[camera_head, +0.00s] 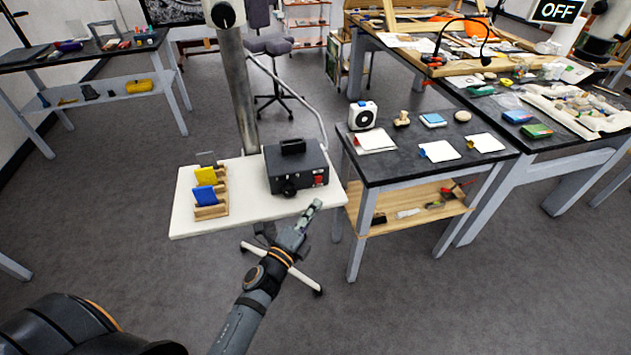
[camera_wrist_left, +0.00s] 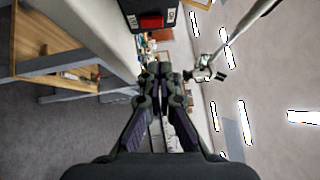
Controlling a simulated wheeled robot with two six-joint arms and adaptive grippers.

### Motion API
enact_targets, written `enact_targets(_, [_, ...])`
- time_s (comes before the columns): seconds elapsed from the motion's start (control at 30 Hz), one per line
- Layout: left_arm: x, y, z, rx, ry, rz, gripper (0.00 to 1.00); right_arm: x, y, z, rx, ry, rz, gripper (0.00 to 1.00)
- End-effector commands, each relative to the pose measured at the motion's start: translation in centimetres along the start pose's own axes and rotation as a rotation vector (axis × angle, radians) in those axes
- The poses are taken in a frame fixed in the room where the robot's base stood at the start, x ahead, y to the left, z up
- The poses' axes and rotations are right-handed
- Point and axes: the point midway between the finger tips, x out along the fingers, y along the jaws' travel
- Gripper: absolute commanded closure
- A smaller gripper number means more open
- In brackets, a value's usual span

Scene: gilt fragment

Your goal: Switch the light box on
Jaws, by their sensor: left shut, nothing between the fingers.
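A dark box (camera_head: 292,168) with a handle on top, a black knob (camera_head: 290,188) and a red switch (camera_head: 319,180) on its front stands on a white table; I take it for the light box. In the left wrist view the box front (camera_wrist_left: 133,12) and red switch (camera_wrist_left: 151,22) show at the top, beyond the fingers. My left gripper (camera_head: 314,210) is shut and empty, just in front of the white table's front edge, below the switch in the picture and apart from it. It also shows in the left wrist view (camera_wrist_left: 160,72). My right gripper is not in view.
The white table (camera_head: 250,208) also bears a wooden rack (camera_head: 211,212) with yellow and blue plates. A metal column (camera_head: 238,95) rises behind it. A dark-topped bench (camera_head: 400,175) with cards and a white fan-like device stands right. A sign (camera_head: 558,11) reads OFF.

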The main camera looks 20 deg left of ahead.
Motion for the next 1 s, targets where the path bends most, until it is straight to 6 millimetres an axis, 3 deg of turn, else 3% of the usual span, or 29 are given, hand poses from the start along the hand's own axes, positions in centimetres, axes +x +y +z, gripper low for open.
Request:
enact_targets(0.13, [3.3,-0.4,0.0,-0.002,0.0,-0.002,1.0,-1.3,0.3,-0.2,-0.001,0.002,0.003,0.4])
enact_targets(0.3, [4.9,0.0,2.0,0.003,0.001,0.0,1.0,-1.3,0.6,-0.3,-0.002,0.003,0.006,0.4])
enact_targets(0.8, [5.7,0.1,2.8,-0.001,0.0,0.001,1.0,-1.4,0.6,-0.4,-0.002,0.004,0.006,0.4])
enact_targets(0.87, [5.7,-0.2,2.9,-0.006,0.0,0.006,1.0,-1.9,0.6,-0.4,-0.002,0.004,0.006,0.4])
enact_targets(1.0, [6.2,-1.1,3.3,-0.038,0.001,0.039,1.0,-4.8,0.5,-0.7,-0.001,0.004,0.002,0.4])
